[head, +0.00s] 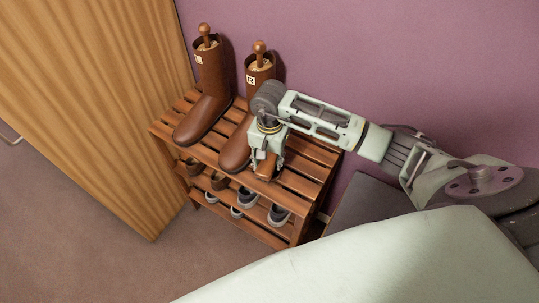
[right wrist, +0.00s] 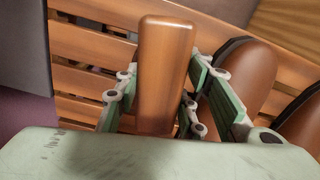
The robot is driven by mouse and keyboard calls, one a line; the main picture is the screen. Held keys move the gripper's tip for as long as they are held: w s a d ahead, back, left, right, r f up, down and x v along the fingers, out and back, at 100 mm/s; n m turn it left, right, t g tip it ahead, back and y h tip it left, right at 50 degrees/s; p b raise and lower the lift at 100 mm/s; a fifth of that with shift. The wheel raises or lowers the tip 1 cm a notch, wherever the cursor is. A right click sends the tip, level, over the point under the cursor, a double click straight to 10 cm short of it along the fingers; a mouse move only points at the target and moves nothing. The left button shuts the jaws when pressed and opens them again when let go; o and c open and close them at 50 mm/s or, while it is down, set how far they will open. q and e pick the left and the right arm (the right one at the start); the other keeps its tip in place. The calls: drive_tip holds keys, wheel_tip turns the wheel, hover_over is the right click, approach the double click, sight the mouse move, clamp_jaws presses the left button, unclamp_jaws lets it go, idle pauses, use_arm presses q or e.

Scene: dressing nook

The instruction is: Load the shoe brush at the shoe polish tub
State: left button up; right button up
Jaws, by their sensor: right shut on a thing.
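My right gripper (head: 265,158) is shut on the shoe brush (head: 266,167), a brown wooden piece, just above the right part of the slatted shoe rack's top. In the right wrist view the brush (right wrist: 162,70) stands between the green fingers (right wrist: 158,108); its bristles cannot be made out. I cannot tell whether it touches the slats. The shoe polish tub cannot be made out in either view; the gripper and arm hide part of the rack top. My left gripper is out of view.
The wooden rack (head: 300,185) carries two tall brown boots, marked L (head: 208,90) and R (head: 236,147), left of my gripper. Several shoes (head: 278,215) sit on lower shelves. A wooden door panel (head: 100,100) stands left, a purple wall (head: 400,60) behind, a dark grey surface (head: 365,205) right.

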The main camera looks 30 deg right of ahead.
sight(270, 157)
drive_tip(key=shift+f+b, duration=0.55)
idle(1.0)
drive_tip(key=shift+s+f+b, duration=0.15)
drive_tip(key=shift+b, duration=0.2)
idle(1.5)
drive_tip(key=shift+r+p, duration=0.55)
drive_tip(key=shift+r, duration=0.4)
drive_tip(key=shift+w+r+p, duration=0.2)
drive_tip(key=shift+r+p, duration=1)
drive_tip(key=shift+r, duration=1.5)
